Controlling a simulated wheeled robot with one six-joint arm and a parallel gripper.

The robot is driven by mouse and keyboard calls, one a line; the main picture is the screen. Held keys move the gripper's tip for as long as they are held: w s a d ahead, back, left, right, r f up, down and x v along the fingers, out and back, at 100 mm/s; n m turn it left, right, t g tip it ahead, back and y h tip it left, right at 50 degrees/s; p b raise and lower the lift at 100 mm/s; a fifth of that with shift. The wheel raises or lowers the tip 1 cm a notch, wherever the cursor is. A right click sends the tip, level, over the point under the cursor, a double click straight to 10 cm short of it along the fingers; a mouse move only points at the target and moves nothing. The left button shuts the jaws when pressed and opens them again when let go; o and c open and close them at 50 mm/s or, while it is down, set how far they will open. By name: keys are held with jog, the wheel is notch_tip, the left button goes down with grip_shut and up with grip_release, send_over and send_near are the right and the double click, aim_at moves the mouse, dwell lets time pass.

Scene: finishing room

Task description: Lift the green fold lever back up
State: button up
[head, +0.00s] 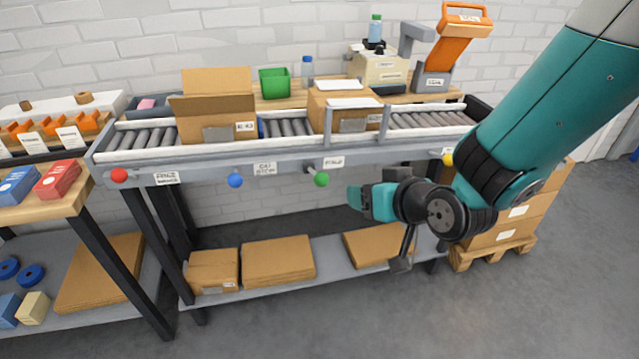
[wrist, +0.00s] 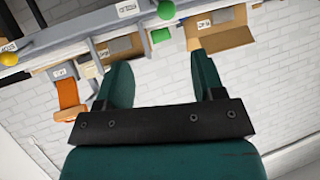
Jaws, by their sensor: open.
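The green fold lever (head: 321,179) shows as a round green knob on a short dark stem, low on the front rail of the conveyor, beside a small white label. In the wrist view, which looks upside down, the green knob (wrist: 166,10) is at the top, beyond my fingers. My gripper (head: 358,203) is open and empty, to the right of the knob and a little lower in the head view. Both fingers also show in the wrist view (wrist: 163,72), with a clear gap between them. The gripper is apart from the lever.
A red knob (head: 119,175), a blue knob (head: 235,180) and a yellow knob (head: 448,159) are on the same rail. An open carton (head: 215,112) and another carton (head: 320,113) stand on the conveyor. Flat cardboard (head: 278,260) lies on the lower shelf. The floor in front is clear.

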aim_at(318, 177)
notch_tip(318, 177, down, 8)
jog(key=a+n+t+y+b, duration=0.1)
jog(key=n+t+y+b, duration=0.15)
jog(key=t, duration=0.25)
jog(key=shift+m, duration=0.25)
jog(key=p+x, duration=0.1)
jog(key=x, duration=0.4)
jog(key=p+x, duration=0.1)
jog(key=x, duration=0.5)
jog(key=p+x, duration=0.1)
jog(key=x, duration=0.5)
jog(key=shift+w+a+r, duration=0.1)
jog(key=shift+a+r, duration=0.15)
jog(key=shift+r, duration=0.05)
